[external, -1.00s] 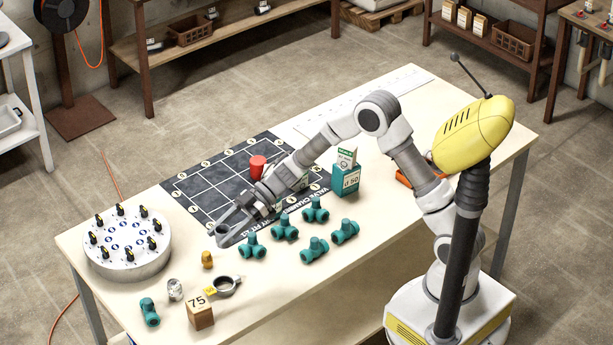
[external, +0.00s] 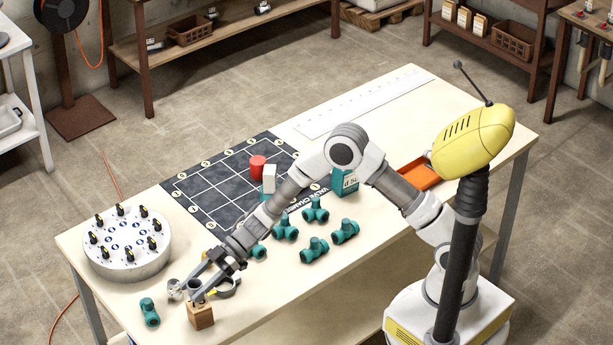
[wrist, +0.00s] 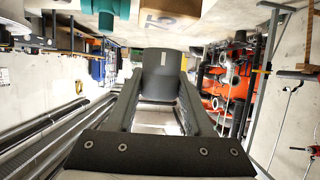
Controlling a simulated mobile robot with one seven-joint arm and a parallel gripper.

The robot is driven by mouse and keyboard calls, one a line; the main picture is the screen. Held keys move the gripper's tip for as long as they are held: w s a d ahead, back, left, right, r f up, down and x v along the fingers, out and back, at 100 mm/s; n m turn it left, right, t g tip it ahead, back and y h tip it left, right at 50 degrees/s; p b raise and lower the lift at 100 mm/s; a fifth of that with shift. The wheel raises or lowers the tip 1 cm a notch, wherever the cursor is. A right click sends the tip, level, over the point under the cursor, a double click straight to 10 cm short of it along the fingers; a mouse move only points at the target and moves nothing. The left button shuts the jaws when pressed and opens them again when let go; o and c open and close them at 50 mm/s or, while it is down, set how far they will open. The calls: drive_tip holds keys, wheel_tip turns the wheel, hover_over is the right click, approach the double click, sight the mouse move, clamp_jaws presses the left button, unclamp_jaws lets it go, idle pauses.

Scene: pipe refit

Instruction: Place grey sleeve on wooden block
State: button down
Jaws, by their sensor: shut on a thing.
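The grey sleeve (wrist: 162,75) is a dark grey cylinder between my fingertips in the wrist view. My gripper (external: 183,290) is shut on it, low over the near left part of the table. In the external view the sleeve (external: 175,289) shows only as a small grey form at the fingertips. The wooden block (external: 201,317) stands just to the near right of the fingertips; a finger partly covers its top. In the wrist view the block (wrist: 168,12), marked 75, is at the top edge beyond the sleeve. I cannot tell whether sleeve and block touch.
A teal fitting (external: 149,312) lies left of the block. A grey ring clamp (external: 228,287) is close to the right of my gripper, partly hidden. Several teal fittings (external: 315,250) lie to the right. A round white valve base (external: 127,245) stands behind left.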

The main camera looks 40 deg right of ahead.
drive_tip(key=shift+f, duration=1.15)
drive_tip(key=shift+f, duration=0.2)
drive_tip(key=shift+c, duration=1.4)
unclamp_jaws()
drive_tip(key=shift+r, duration=0.15)
drive_tip(key=shift+d+r, duration=0.15)
drive_tip(key=shift+d, duration=0.05)
drive_tip(key=v, duration=1.1)
drive_tip(key=shift+d+p, duration=0.3)
drive_tip(key=shift+p, duration=0.1)
drive_tip(key=shift+r, duration=0.2)
